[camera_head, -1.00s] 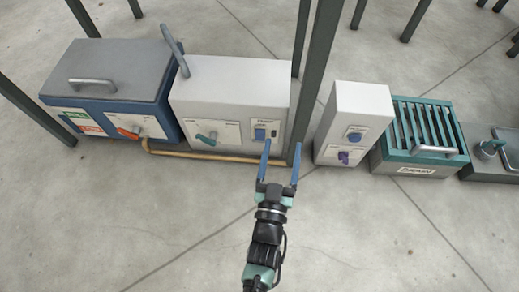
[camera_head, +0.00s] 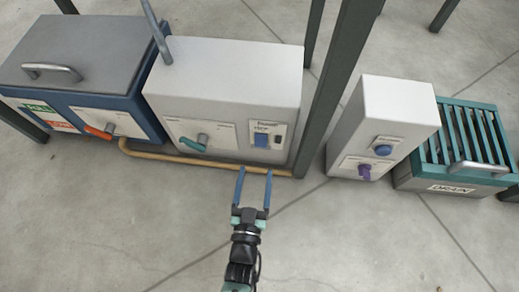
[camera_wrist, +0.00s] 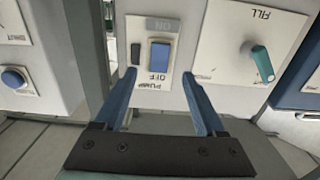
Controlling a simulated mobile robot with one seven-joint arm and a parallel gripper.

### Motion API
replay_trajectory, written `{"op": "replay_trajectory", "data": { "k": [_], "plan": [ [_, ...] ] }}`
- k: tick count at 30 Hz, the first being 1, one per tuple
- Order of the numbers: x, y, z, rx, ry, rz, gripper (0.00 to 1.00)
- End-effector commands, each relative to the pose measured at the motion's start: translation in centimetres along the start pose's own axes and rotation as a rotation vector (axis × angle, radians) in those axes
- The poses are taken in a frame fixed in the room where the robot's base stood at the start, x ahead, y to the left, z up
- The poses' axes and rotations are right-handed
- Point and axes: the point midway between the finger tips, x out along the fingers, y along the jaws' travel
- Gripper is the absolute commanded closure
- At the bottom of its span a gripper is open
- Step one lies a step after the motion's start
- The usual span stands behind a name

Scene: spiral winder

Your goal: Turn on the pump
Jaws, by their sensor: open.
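The pump switch is a blue rocker (camera_head: 262,140) on a pale panel on the front of the white box (camera_head: 225,85). In the wrist view the rocker (camera_wrist: 159,55) is seen upside down, between the ON and OFF labels. A small dark indicator (camera_wrist: 136,53) sits beside it. My gripper (camera_head: 254,172) is open and empty, in front of and below the panel in the head view. In the wrist view its two blue fingers (camera_wrist: 159,75) point at the panel, one to each side of the rocker. I see no contact with the rocker.
A teal FILL handle (camera_head: 196,143) is left of the switch. A dark post (camera_head: 325,100) stands just right of the white box. A yellow hose (camera_head: 200,161) runs along its base. A narrow white box (camera_head: 385,105) with a blue button stands farther right. The front floor is clear.

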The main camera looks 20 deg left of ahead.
Motion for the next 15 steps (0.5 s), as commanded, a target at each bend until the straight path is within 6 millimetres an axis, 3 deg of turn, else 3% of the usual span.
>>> {"op": "replay_trajectory", "data": {
  "k": [6,15],
  "plan": [
    [4.7,0.1,0.5,0.0,0.005,0.002,0.28],
    [7.7,0.1,0.1,0.0,0.001,0.002,0.28]
  ]
}}
